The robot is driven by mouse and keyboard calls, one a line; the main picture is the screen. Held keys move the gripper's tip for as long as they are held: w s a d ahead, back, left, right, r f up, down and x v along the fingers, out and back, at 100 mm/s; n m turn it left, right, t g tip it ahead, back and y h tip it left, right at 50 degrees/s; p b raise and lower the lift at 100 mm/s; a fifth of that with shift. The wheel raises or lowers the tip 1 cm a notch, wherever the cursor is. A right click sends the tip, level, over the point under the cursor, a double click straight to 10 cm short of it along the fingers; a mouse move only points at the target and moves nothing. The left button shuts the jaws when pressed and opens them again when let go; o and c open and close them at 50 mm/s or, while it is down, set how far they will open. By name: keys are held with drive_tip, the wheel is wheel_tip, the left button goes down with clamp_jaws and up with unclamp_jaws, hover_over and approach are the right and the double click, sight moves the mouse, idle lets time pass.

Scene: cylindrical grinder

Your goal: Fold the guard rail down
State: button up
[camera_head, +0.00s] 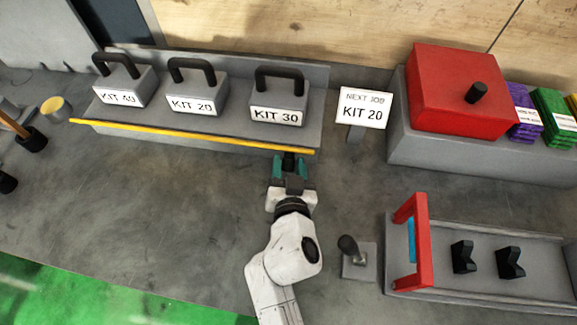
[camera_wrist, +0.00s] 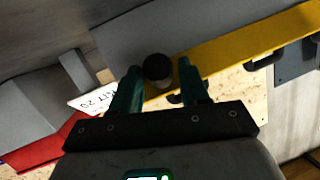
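The guard rail is a long yellow bar (camera_head: 190,136) along the front edge of the grey kit shelf. It also crosses the wrist view (camera_wrist: 240,50). A dark round knob (camera_wrist: 158,68) sits by the rail, near its right end in the head view. My gripper (camera_head: 290,168) is at that end, its teal fingers on either side of the knob. In the wrist view my gripper (camera_wrist: 160,85) looks open, with a thin gap between the right finger and the knob. Contact on the left side is unclear.
Kit blocks with black handles, KIT 40 (camera_head: 124,85), KIT 20 (camera_head: 196,90) and KIT 30 (camera_head: 279,98), stand behind the rail. A "NEXT JOB KIT 20" sign (camera_head: 363,108), red box (camera_head: 455,90), small lever (camera_head: 350,248) and red-framed fixture (camera_head: 418,240) are to the right.

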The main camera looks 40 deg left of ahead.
drive_tip(key=shift+o, duration=0.9)
drive_tip(key=b+v, duration=0.1)
drive_tip(key=v, duration=1)
